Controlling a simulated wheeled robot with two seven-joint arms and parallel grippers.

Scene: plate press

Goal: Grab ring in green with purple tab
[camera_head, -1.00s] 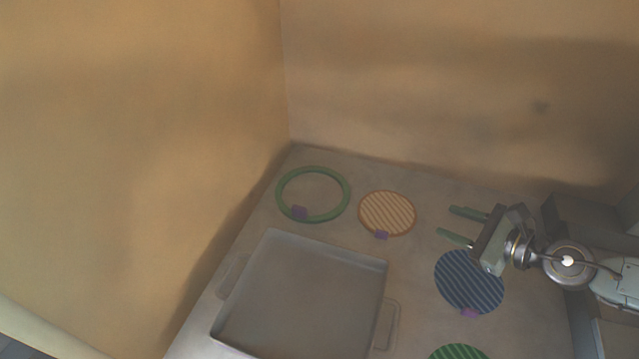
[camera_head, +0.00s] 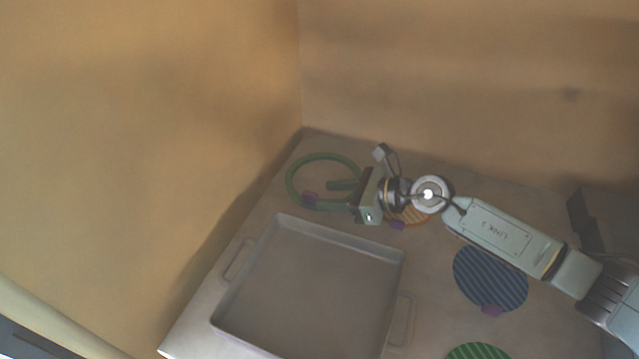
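The upper finger shows inside the ring's outline; the lower one overlaps the ring's lower arc and is hard to make out. The fingers look apart, with nothing seen clamped between them. The gripper body hides the ring's right side. I cannot tell the height above the ring. My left gripper is not in view.
A grey tray with handles (camera_head: 278,226) stands in front of the ring. An orange striped disc (camera_head: 412,215) is mostly hidden under my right arm. A blue striped disc (camera_head: 490,278) and a green disc (camera_head: 478,352) lie to the right. Walls close off the left and back.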

